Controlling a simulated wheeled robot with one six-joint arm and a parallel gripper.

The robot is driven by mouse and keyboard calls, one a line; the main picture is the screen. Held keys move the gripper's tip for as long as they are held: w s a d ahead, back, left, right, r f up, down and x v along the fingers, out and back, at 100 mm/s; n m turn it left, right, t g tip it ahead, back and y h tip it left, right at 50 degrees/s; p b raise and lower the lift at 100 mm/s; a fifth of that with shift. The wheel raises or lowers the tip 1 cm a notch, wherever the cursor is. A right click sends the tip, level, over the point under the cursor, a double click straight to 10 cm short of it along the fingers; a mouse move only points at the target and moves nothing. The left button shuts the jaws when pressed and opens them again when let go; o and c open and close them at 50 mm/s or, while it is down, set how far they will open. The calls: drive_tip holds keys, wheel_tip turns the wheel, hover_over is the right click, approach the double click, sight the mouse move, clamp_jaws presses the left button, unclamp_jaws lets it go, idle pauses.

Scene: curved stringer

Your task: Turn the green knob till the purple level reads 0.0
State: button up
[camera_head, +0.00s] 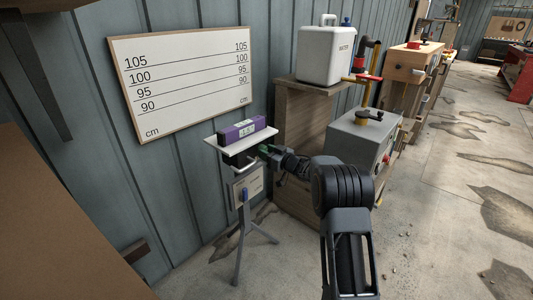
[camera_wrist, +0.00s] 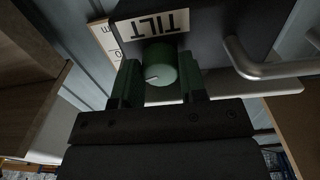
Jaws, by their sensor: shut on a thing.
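The purple level (camera_head: 242,131) lies on a small white platform (camera_head: 232,147) on top of a stand. Its reading is too small to make out in the head view. The green knob (camera_wrist: 161,66) shows in the wrist view below a label reading TILT (camera_wrist: 153,24), with a pale pointer mark on its face. My gripper (camera_wrist: 158,84) has one finger on each side of the knob and is shut on it. In the head view my gripper (camera_head: 268,150) reaches the stand from the right, and the knob is mostly hidden there.
A metal handle (camera_wrist: 270,66) sticks out right of the knob in the wrist view. A wooden cabinet (camera_head: 302,130) and a grey box (camera_head: 357,140) stand right of the stand. The stand's tripod legs (camera_head: 240,250) spread on the floor. A height board (camera_head: 185,80) hangs behind.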

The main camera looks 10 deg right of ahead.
drive_tip(key=shift+n, duration=0.3)
drive_tip(key=shift+n+b, duration=4)
drive_tip(key=shift+n, duration=3.1)
drive_tip(key=o, duration=0.9)
drive_tip(key=shift+d+r, duration=0.1)
